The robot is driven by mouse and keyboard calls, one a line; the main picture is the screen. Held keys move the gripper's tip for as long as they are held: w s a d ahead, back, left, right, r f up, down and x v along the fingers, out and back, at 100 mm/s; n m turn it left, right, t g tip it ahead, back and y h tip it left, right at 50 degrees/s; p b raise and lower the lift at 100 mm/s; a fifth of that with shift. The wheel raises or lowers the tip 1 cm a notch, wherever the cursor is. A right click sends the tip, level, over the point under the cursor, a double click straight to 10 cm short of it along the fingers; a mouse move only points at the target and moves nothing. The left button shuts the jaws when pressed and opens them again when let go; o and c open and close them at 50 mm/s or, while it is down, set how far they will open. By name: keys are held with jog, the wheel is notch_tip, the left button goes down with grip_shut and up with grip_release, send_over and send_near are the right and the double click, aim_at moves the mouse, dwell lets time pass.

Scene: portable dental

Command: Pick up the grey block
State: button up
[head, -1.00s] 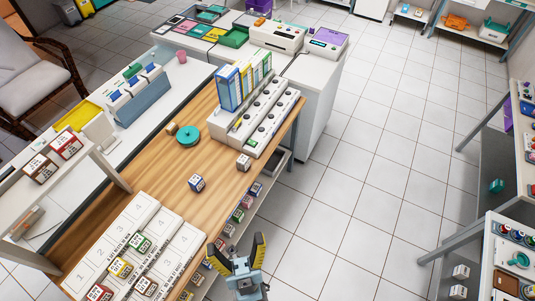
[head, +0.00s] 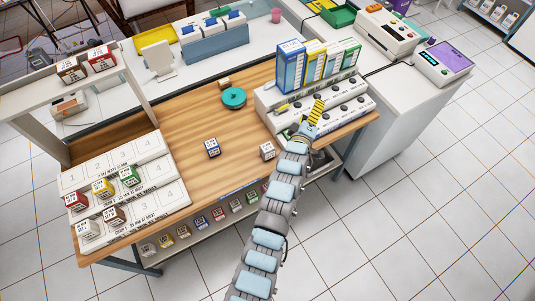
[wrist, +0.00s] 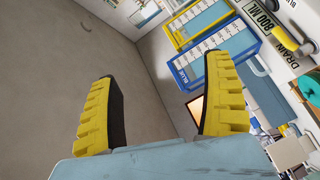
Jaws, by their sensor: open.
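A pale grey-looking block with a printed label (head: 267,151) sits on the wooden table near its front edge, left of my arm. Another pale block (head: 88,229) lies at the front left of the numbered white trays; I cannot tell for sure which shade is the grey one. My gripper (head: 316,110) is raised near the front of the white rack, to the right of and beyond the block on the table. The wrist view shows its two yellow fingers (wrist: 160,100) spread apart with nothing held. Neither pale block is identifiable in the wrist view.
A blue-labelled block (head: 212,148) and a teal round item (head: 234,97) are on the wooden table. The white rack (head: 345,108) holds blue, yellow and green boxes behind my gripper. Several small blocks line a shelf below the table's front.

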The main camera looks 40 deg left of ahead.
jog(key=a+f+n+g+h+b, duration=0.2)
jog(key=a+f+n+g, duration=0.2)
jog(key=a+f, duration=0.25)
jog(key=n+g+h+b, duration=0.6)
jog(key=n+g, duration=0.2)
jog(key=n, duration=0.2)
send_near(267, 147)
jog(key=x, duration=0.5)
jog(key=shift+f, duration=0.4)
jog(key=shift+x, duration=1.4)
jog(key=shift+b+x, duration=0.55)
jog(key=shift+x, duration=0.55)
jog(key=c, duration=1.3)
